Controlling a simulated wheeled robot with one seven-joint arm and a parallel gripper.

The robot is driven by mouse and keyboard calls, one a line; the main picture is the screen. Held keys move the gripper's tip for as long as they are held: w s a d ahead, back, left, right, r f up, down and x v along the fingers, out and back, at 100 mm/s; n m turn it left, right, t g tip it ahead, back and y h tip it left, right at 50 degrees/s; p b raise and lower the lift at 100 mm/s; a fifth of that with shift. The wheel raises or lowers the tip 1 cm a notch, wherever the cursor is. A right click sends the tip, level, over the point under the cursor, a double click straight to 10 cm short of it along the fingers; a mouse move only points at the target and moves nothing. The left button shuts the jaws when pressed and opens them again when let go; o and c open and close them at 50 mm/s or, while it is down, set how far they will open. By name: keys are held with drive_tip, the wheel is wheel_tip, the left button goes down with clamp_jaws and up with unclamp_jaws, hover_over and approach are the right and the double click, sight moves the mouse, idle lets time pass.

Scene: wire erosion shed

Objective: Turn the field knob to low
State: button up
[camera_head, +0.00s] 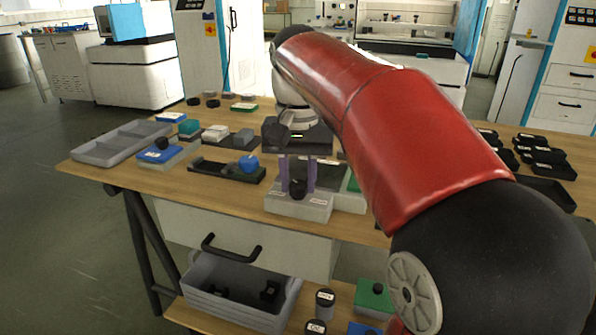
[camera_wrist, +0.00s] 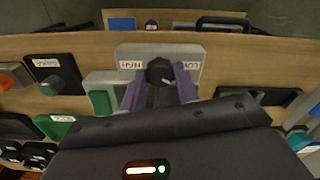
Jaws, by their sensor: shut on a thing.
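The field knob (camera_wrist: 158,71) is a round black knob on a light grey block (camera_wrist: 185,52). In the wrist view it has a pale mark toward the lower right. White labels flank it, upside down: the left one seems to read HIGH, the right one LOW. In the head view the knob (camera_head: 298,189) sits on the block's sloping top, near the table's front edge. My gripper (camera_head: 297,178) reaches down over it. Its purple fingers (camera_wrist: 159,84) stand on either side of the knob, shut on it. The finger contact is partly hidden.
A grey compartment tray (camera_head: 122,142) lies at the table's left. A blue-based block (camera_head: 160,157) and a black tray (camera_head: 226,172) stand left of my gripper. Several black pieces (camera_head: 540,155) lie at the right. An open grey drawer or bin (camera_head: 240,303) is below the table.

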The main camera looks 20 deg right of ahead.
sight(298, 184)
idle(0.3)
drive_tip(key=o, duration=1)
drive_tip(key=shift+c, duration=0.2)
wheel_tip(298, 184, up, 8)
drive_tip(key=shift+f+p, duration=0.1)
drive_tip(key=shift+p, duration=0.9)
drive_tip(key=s+f+n+t, duration=0.4)
drive_tip(key=s+f+t, duration=0.1)
drive_tip(key=s+f, duration=1.1)
wheel_tip(298, 184, down, 3)
drive_tip(key=shift+a+f+t, duration=0.15)
drive_tip(key=shift+t, duration=0.15)
